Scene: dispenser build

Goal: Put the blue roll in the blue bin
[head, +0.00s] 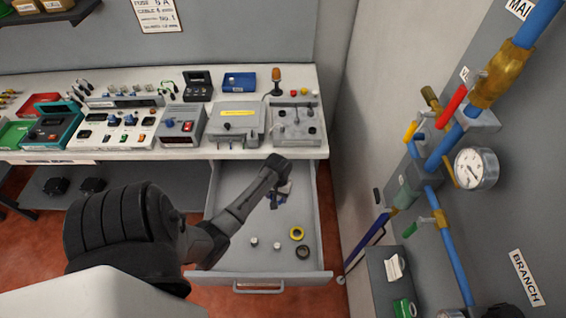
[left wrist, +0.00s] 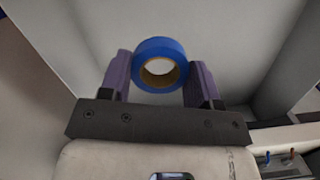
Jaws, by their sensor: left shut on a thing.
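The blue roll (left wrist: 160,46) is a ring of blue tape with a tan core, held between the two purple fingers of my left gripper (left wrist: 160,74) in the left wrist view. The blue bin (head: 239,82) is a small open tray at the back of the bench, beyond and to the left of the gripper. My right gripper is not in view.
The open drawer (head: 225,262) holds a yellow roll (head: 297,233), a dark roll (head: 302,252) and two small pale pieces. A grey instrument box (head: 237,121) stands in front of the blue bin. A red bin (head: 40,104) is at the bench's left. Blue pipes line the right wall.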

